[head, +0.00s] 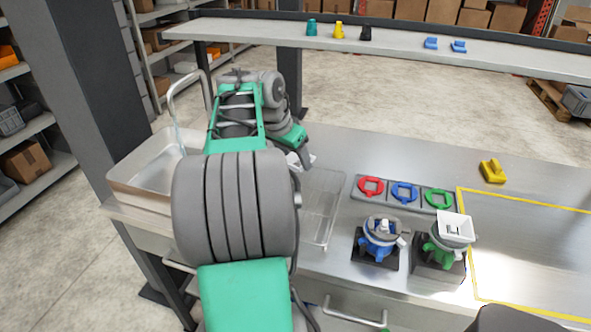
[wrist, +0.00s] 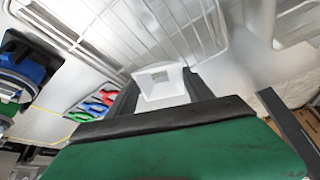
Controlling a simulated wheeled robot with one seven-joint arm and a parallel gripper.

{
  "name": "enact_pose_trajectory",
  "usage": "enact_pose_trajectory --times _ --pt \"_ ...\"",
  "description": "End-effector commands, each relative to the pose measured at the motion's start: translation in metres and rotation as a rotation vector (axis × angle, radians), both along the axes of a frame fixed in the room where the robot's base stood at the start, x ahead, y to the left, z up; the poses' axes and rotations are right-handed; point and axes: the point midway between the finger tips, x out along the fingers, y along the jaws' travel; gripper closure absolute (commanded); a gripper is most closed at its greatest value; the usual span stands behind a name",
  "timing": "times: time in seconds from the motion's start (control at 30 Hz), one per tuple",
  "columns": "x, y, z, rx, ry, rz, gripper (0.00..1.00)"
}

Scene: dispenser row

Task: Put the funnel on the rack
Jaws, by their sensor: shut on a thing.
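My gripper (wrist: 161,92) is shut on a white funnel (wrist: 163,78) with a square mouth, which sits between the two dark fingers in the wrist view. In the head view my arm hides most of the gripper; a small white piece (head: 304,161), which looks like part of the funnel, shows beside it. The clear wire rack (head: 322,200) lies on the steel bench, partly behind my arm. Its wires (wrist: 100,28) also show in the wrist view, beyond the funnel. I cannot tell how high the funnel is above it.
A green dispenser (head: 439,252) with a white square hopper (head: 455,228) and a blue dispenser (head: 379,240) stand right of the rack. Red, blue and green rings lie in a tray (head: 357,188). A sink (head: 150,172) with a tall tap is at left. A shelf (head: 400,50) spans the back.

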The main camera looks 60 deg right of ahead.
Motion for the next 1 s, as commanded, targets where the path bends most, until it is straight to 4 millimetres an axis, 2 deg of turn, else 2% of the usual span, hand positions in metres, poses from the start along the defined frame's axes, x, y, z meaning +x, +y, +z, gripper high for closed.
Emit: enact_pose_trajectory --times 0.1,0.27,0.6,0.63,0.9,1.0 --pt "-0.002 -0.01 -0.013 0.002 0.001 -0.003 0.82" --pt "-0.001 -0.009 -0.039 0.001 -0.001 0.001 0.82" --pt "-0.001 -0.008 -0.045 0.0 -0.001 0.0 0.82" --pt "-0.001 -0.008 -0.045 0.0 -0.001 0.0 0.39" --pt "-0.001 -0.008 -0.044 0.0 -0.001 0.0 0.18" --pt "-0.001 -0.008 -0.044 0.0 -0.001 0.0 0.18"
